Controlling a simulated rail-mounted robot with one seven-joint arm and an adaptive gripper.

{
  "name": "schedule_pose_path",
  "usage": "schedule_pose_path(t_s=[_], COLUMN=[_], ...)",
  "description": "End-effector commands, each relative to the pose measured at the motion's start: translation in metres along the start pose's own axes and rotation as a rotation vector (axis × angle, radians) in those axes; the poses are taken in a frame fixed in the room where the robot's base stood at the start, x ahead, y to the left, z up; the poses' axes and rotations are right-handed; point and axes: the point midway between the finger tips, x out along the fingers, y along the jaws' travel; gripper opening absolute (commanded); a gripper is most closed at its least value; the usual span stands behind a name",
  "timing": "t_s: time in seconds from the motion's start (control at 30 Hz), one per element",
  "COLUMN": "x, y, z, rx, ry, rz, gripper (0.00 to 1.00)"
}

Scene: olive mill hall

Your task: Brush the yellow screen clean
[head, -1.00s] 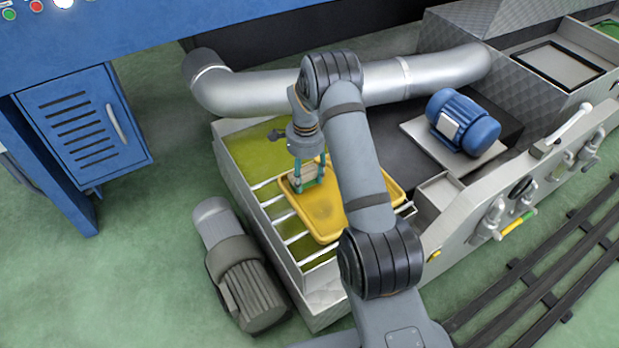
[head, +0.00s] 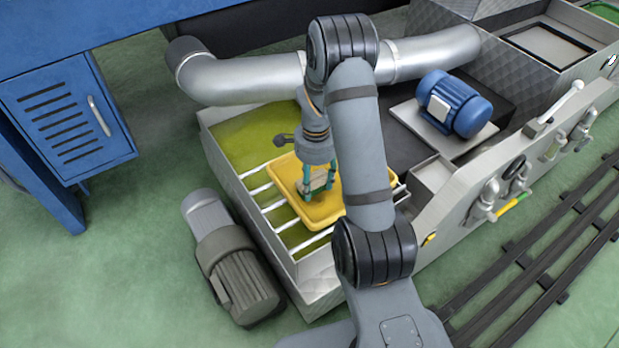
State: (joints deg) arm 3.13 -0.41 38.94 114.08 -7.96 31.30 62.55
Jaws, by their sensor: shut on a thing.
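The yellow screen (head: 325,213) is a shallow tray-like frame with a raised rim. It lies on pale bars over the left part of a metal tank. My gripper (head: 318,190), with teal fingers, points down over the middle of the screen. It is shut on a pale, blocky brush (head: 304,187), seen small between and beside the fingers. The brush is low over the screen; I cannot tell whether it touches. My arm hides the screen's right part. How much dirt is on the screen is not clear.
The open tank (head: 250,140) holds greenish liquid. A silver pipe (head: 240,75) runs behind the arm. A blue motor (head: 455,103) sits on the tank's right side, and a grey motor (head: 235,265) stands on the floor at left. A blue cabinet (head: 65,118) is further left.

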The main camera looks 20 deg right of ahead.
Motion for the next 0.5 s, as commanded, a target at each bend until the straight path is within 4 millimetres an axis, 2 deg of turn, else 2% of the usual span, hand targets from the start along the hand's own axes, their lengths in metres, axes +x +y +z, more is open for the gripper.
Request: schedule_pose_path(t_s=[0.5], x=[0.002], y=[0.047], z=[0.0], rx=[0.001], ry=[0.0], rz=[0.0], gripper=[0.25])
